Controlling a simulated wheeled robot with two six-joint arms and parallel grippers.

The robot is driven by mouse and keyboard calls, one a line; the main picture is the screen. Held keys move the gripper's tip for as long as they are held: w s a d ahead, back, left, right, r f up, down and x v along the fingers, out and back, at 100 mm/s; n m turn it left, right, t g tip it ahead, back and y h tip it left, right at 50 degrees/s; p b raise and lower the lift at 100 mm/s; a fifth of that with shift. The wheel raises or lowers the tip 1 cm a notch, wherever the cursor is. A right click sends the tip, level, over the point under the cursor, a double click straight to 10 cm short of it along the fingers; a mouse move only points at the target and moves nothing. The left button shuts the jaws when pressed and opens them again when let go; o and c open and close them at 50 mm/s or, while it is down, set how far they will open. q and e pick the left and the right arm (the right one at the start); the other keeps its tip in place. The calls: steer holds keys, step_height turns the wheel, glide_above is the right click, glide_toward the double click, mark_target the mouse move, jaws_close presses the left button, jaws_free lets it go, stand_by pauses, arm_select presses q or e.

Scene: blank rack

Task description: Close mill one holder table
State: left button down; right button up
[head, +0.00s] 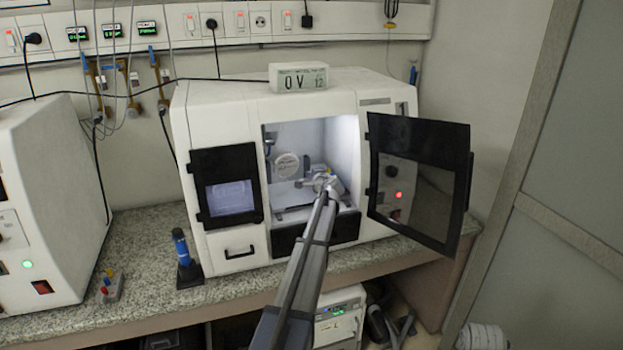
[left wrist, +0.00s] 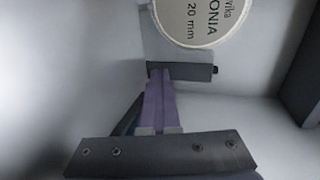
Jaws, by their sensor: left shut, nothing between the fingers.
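The white mill (head: 290,135) stands on the counter with its chamber open. A round white blank (head: 287,166) is upright inside, at the chamber's left. It shows large in the left wrist view (left wrist: 205,15), with printing that includes "20 mm". A dark grey bar (left wrist: 190,73), perhaps part of the holder table, lies just below the blank. My left gripper (head: 327,182) is inside the chamber, shut and empty. Its narrow fingers (left wrist: 158,78) reach to the bar and seem to touch it. My gripper hides part of the holder in the head view. My right gripper is not in view.
The mill's dark door (head: 418,180) is swung open to the right, beside my arm. A calendar block (head: 298,77) sits on top. A black-and-blue tool (head: 185,258) stands on the granite counter (head: 150,235) at left. Another white machine (head: 45,210) is further left.

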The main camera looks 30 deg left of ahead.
arm_select(q)
steer(key=shift+w+a+r, duration=0.1)
steer(key=shift+w+a, duration=0.15)
steer(key=shift+a, duration=0.05)
steer(key=shift+s+d, duration=0.4)
steer(key=shift+s, duration=0.05)
steer(key=p+v, duration=0.1)
steer(key=v, duration=0.3)
steer(key=p+v, duration=0.1)
steer(key=v, duration=0.4)
steer(key=f+p+v, duration=0.1)
steer(key=v, duration=0.3)
steer(key=shift+s+d+r, duration=0.1)
steer(key=shift+s+d, duration=0.1)
steer(key=shift+d, duration=0.15)
steer(key=shift+d, duration=0.1)
